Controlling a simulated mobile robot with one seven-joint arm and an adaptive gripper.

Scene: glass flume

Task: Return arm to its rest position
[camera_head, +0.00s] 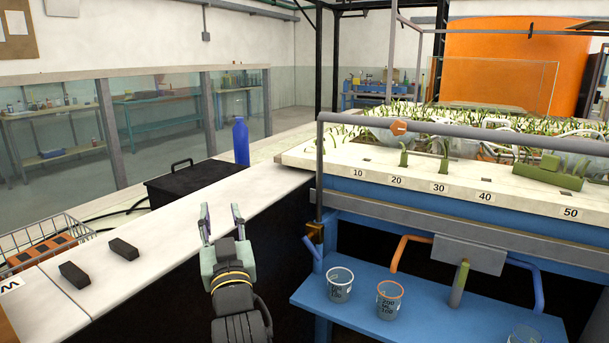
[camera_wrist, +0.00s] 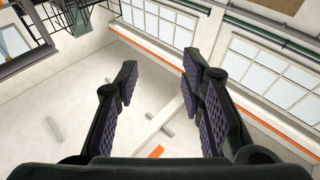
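My gripper (camera_head: 221,222) is in the middle of the head view, pointing up in front of the white counter edge. Its two fingers are spread apart with nothing between them. In the wrist view my gripper (camera_wrist: 160,105) also shows open and empty, with wall, windows and ceiling structure beyond it. My forearm runs down to the bottom edge of the head view.
The white counter (camera_head: 170,245) carries two black blocks (camera_head: 124,249), a wire basket (camera_head: 45,240), a black box (camera_head: 190,185) and a blue bottle (camera_head: 241,142). At right, a flume bed (camera_head: 345,165) with plants stands above a blue shelf (camera_head: 420,318) holding beakers (camera_head: 340,285).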

